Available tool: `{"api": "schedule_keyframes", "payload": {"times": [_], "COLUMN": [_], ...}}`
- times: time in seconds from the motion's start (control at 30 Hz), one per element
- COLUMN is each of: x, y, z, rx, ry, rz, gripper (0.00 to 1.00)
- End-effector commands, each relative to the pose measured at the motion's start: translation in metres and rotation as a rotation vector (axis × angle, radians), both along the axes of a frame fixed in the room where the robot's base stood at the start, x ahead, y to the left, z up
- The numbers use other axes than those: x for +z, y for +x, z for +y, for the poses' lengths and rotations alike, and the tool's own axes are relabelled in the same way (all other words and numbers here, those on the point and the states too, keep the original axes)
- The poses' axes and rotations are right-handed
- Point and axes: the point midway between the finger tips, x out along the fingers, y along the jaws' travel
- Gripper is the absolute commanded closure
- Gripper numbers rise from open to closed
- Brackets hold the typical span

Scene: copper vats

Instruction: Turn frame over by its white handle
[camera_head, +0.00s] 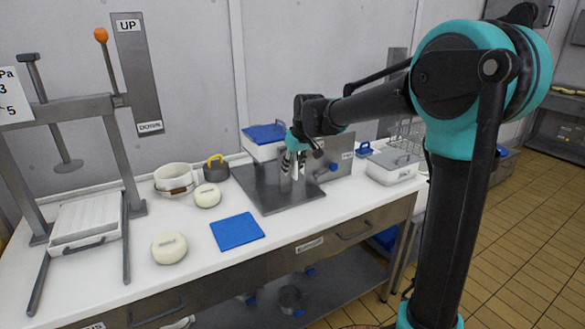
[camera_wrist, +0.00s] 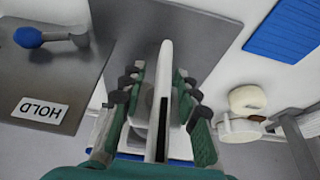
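My gripper (camera_head: 293,166) is over the steel plate on the table, pointing down. In the wrist view my gripper (camera_wrist: 160,75) has its two green fingers with dark pads on either side of an upright white bar (camera_wrist: 165,60), likely the white handle. The fingers stand apart, and gaps seem to show between them and the bar. The bar has a dark slot on its near part. In the head view a small white piece shows beside the fingers. The flat steel plate (camera_head: 262,195) lies below; the frame itself is hard to single out, partly hidden by my gripper.
A steel panel marked HOLD (camera_wrist: 40,108) with a blue knob (camera_wrist: 28,37) stands behind. A blue mat (camera_head: 237,232), cream rounds (camera_head: 169,248), a white tub (camera_head: 174,179) and a dark pot (camera_head: 216,169) are to the left. A lidded white box (camera_head: 393,166) is to the right.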

Motion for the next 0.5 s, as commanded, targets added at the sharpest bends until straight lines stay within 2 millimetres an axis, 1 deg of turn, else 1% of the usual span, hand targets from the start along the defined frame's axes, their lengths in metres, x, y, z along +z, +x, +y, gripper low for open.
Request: {"api": "schedule_keyframes", "payload": {"times": [0.23,0.27,0.5], "x": [-0.0009,-0.0009,-0.0008], "y": [0.0004,0.0004,0.0003], "z": [0.0003,0.0003,0.0001], "rx": [0.0,0.0,0.0], "ry": [0.0,0.0,0.0], "rz": [0.0,0.0,0.0], "gripper": [0.69,0.7,1.0]}}
